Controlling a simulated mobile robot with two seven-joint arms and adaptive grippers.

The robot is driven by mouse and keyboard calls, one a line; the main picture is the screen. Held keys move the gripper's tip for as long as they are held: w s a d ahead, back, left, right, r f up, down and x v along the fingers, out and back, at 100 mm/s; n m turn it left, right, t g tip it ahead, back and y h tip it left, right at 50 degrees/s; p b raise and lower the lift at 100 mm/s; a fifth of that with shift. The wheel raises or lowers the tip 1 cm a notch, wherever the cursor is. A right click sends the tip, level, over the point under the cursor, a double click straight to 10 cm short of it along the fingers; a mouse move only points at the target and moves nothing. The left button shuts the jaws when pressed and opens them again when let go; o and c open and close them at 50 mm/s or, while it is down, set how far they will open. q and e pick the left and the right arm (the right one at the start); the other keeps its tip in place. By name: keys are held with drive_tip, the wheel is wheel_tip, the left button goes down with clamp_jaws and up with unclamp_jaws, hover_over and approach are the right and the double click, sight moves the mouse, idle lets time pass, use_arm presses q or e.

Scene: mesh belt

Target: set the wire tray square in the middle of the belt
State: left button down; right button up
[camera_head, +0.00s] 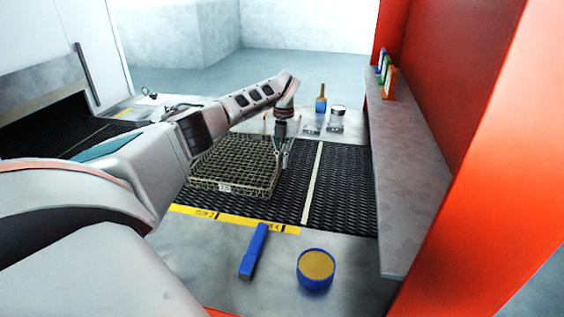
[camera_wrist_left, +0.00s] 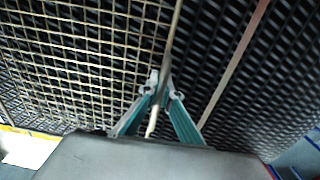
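The wire tray (camera_head: 230,165) is a square beige grid with a small white label on its front side. It lies on the black mesh belt (camera_head: 345,190), left of a cream strip (camera_head: 312,182) that crosses the belt. Its front edge looks slightly turned against the belt's yellow-marked edge. My left gripper (camera_head: 281,158) is at the tray's right side. In the left wrist view, its fingertips (camera_wrist_left: 164,88) are close together with the tray's rim (camera_wrist_left: 172,45) between them. Whether the tray is lifted at all is hard to tell. My right gripper is out of view.
On the near metal ledge lie a blue block-like tool (camera_head: 254,250) and a blue round tub (camera_head: 316,266). A grey shelf (camera_head: 420,190) with red walls borders the right. The belt right of the strip is clear.

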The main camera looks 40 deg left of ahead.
use_arm(q)
drive_tip(key=shift+f, duration=0.2)
drive_tip(key=c, duration=2.7)
unclamp_jaws()
drive_tip(key=shift+f, duration=0.15)
drive_tip(key=o, duration=0.4)
wheel_tip(320, 180, up, 12)
drive_tip(key=shift+d+r, duration=0.15)
